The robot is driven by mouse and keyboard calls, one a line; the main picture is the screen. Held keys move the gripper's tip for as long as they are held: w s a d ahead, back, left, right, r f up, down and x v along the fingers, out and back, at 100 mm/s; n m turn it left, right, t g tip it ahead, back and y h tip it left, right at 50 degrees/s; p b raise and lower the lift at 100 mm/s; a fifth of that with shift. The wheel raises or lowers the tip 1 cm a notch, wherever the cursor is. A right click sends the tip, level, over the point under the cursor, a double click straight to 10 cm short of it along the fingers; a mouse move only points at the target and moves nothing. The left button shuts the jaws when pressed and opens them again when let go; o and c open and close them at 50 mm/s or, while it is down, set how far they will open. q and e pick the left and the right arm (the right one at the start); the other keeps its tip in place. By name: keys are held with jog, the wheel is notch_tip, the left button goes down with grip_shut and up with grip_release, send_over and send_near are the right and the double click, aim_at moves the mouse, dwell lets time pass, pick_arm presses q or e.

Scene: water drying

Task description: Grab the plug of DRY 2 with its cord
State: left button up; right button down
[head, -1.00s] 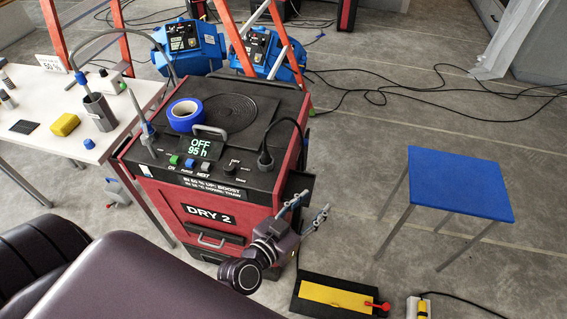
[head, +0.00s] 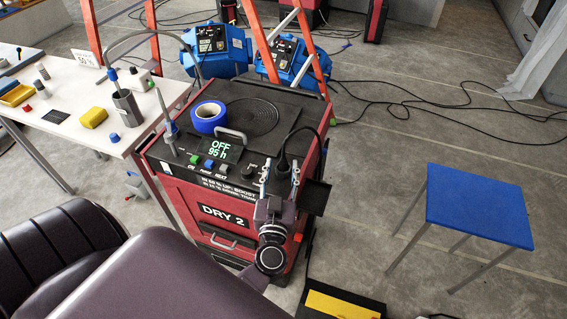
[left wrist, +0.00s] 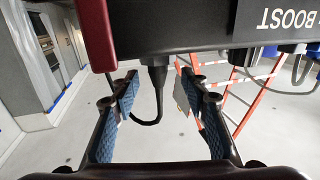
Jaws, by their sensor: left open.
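DRY 2 (head: 186,198) is a red and black machine with a display reading OFF, 95 h. Its black plug (head: 282,163) stands at the right end of the control panel, with a black cord (head: 297,131) arching over it. My left gripper (head: 280,174) is open at the machine's front right corner, its fingers pointing up towards the plug. In the left wrist view, the plug (left wrist: 155,75) shows between the open fingers (left wrist: 158,80), apart from both, with its cord (left wrist: 159,104) curving away. The gripper partly hides the panel edge. My right gripper is not in view.
A blue tape roll (head: 208,117) and a metal handle (head: 231,135) are on the machine's top. A dark flap (head: 315,197) juts out right of the gripper. A white table (head: 68,75) stands at left.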

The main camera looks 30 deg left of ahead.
aim_at(282, 166)
pick_arm(q)
jog(key=shift+x, duration=1.55)
jog(key=shift+d, duration=0.1)
jog(key=c, duration=1.1)
grip_shut()
jog(key=shift+r, duration=0.15)
